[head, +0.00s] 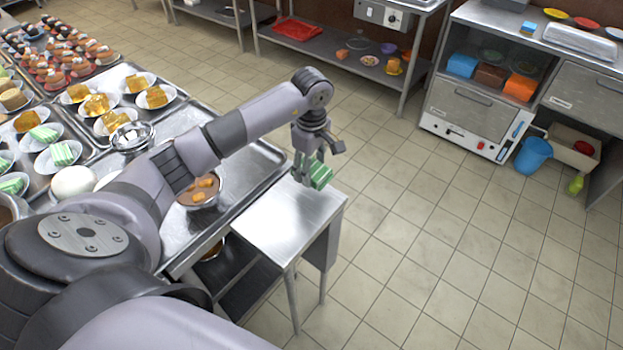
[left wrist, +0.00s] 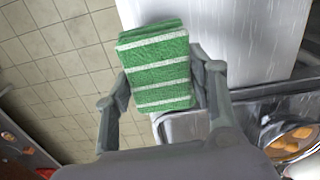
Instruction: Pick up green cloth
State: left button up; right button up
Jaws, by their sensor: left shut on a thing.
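The green cloth (left wrist: 158,72) with white stripes fills the middle of the left wrist view, folded into a small block. My left gripper (left wrist: 163,95) is shut on it, one finger on each side. In the head view the cloth (head: 319,174) shows at the tip of my left gripper (head: 310,172), over the far end of a small steel table (head: 285,225). I cannot tell whether the cloth still touches the table. My right gripper is in neither view.
A bowl of brown food with orange pieces (head: 203,190) stands left of the small table. Long steel counters with plates of food (head: 115,120) fill the left. A blue bucket (head: 533,156) stands on the floor at the right. The tiled floor between is clear.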

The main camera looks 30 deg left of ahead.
aim_at(312, 167)
pick_arm(q)
notch_tip(312, 167, up, 15)
jog(key=shift+f+b, duration=0.15)
jog(key=shift+b, duration=0.3)
